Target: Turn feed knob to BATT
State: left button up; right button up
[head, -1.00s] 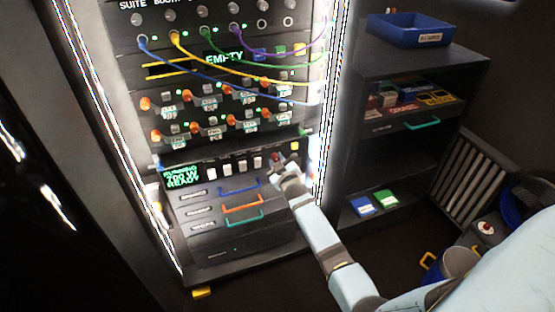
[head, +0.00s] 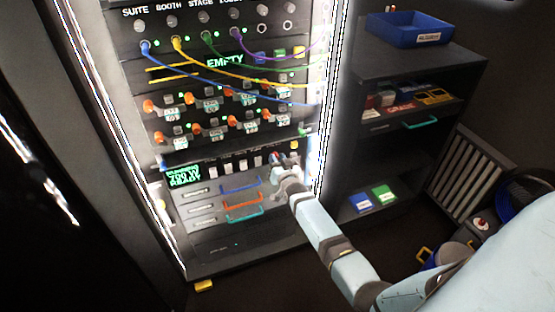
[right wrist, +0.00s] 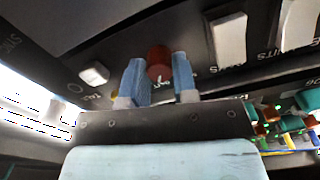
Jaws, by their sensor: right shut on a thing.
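In the right wrist view, a dark red round knob (right wrist: 159,62) sits on the dark panel between the two blue fingertips of my right gripper (right wrist: 160,75). I take it to be the feed knob. The gripper is shut on it. The knob's pointer and setting cannot be made out clearly, and nearby lettering is small and cut off. In the head view, my right gripper (head: 281,162) is at the right end of the rack's switch row and hides the knob. My left gripper is not in view.
A green-lit display (head: 184,175) and white switches (head: 227,164) lie left of the gripper. Drawers with coloured handles (head: 241,204) are below. Patch cables (head: 225,77) hang above. A shelf unit (head: 385,150) with a blue bin (head: 409,27) stands right of the rack.

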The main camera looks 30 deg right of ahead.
jog(key=shift+m, duration=0.3)
jog(key=o, duration=0.9)
pick_arm(q)
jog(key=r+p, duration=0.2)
jog(key=p, duration=0.2)
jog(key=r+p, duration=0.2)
jog(key=p, duration=0.2)
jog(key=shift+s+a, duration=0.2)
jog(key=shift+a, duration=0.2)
pick_arm(e)
jog(key=v, duration=1.3)
jog(key=shift+s, duration=0.4)
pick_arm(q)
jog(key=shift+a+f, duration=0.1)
